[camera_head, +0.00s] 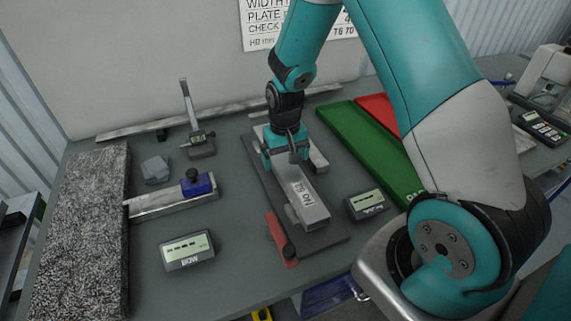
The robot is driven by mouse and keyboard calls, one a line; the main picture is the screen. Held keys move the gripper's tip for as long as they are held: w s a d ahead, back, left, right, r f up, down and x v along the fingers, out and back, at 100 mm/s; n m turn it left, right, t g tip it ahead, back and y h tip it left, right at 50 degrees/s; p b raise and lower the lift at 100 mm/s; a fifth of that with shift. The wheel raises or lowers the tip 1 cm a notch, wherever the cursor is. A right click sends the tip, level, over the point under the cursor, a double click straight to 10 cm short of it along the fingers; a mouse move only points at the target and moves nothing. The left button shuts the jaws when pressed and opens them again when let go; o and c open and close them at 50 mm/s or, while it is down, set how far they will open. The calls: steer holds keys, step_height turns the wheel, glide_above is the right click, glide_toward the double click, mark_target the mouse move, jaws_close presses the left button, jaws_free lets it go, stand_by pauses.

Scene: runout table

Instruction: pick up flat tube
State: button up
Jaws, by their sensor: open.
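The flat tube looks to be the light grey rectangular bar (306,197) with dark marking on its top, lying lengthwise on a dark base plate (330,238). My gripper (285,156) points down over the bar's far part, with its teal fingers apart. I cannot tell whether the fingers reach down beside the bar or stay above it. The bar's far end is partly hidden by the gripper. A red strip (279,236) with a black knob lies along the plate's near left edge.
A display reading BOW (187,249) and another display (366,204) stand left and right of the plate. A blue block on a rail (198,185), a speckled slab (85,230) and a gauge stand (200,143) are left. Green (370,145) and red (379,107) trays lie right.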

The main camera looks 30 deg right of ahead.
steer(key=shift+f, duration=1.4)
steer(key=c, duration=1.3)
steer(key=shift+c, duration=0.8)
steer(key=shift+r, duration=0.15)
